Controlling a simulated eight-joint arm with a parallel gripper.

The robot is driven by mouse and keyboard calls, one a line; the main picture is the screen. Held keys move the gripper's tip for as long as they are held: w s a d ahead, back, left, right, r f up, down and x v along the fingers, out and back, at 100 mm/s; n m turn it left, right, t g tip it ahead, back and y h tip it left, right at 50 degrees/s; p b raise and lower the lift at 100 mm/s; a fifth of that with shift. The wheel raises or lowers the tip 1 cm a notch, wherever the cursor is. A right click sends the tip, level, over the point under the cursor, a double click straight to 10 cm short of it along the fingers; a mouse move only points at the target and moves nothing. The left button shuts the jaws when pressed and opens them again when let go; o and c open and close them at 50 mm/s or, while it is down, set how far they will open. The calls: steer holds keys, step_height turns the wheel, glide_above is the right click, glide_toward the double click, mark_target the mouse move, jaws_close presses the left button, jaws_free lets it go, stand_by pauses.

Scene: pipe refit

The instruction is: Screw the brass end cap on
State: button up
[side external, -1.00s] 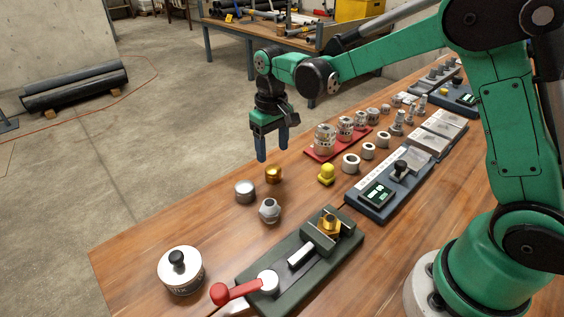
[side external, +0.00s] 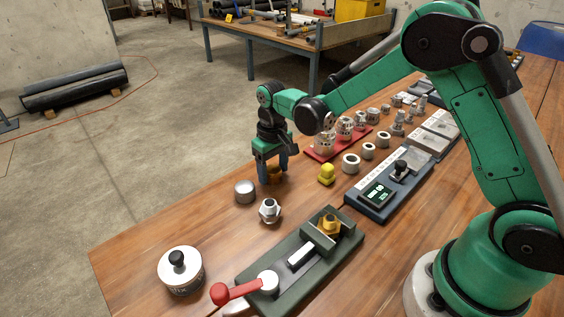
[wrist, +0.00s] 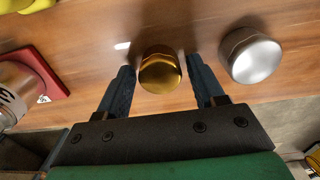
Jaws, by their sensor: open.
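The brass end cap (wrist: 160,72) stands on the wooden bench, between the two open fingers of my gripper (wrist: 160,92) in the wrist view, with a gap on each side. In the side view my gripper (side external: 271,178) points down around the brass cap (side external: 273,172), and its fingers partly hide the cap. A brass fitting (side external: 329,225) sits in the dark green vise (side external: 300,263) at the front of the bench. The vise has a red-handled lever (side external: 236,291).
A silver cap (side external: 245,191) stands close beside my gripper; it also shows in the wrist view (wrist: 251,56). A steel hex fitting (side external: 269,211), a yellow part (side external: 326,174) and a white tin with black knob (side external: 181,272) stand nearby. A red tray (side external: 322,155) lies behind.

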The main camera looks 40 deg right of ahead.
jaws_close()
steer(key=shift+r, duration=0.15)
steer(key=shift+r, duration=1.4)
steer(key=shift+r, duration=0.1)
steer(key=shift+r, duration=1.15)
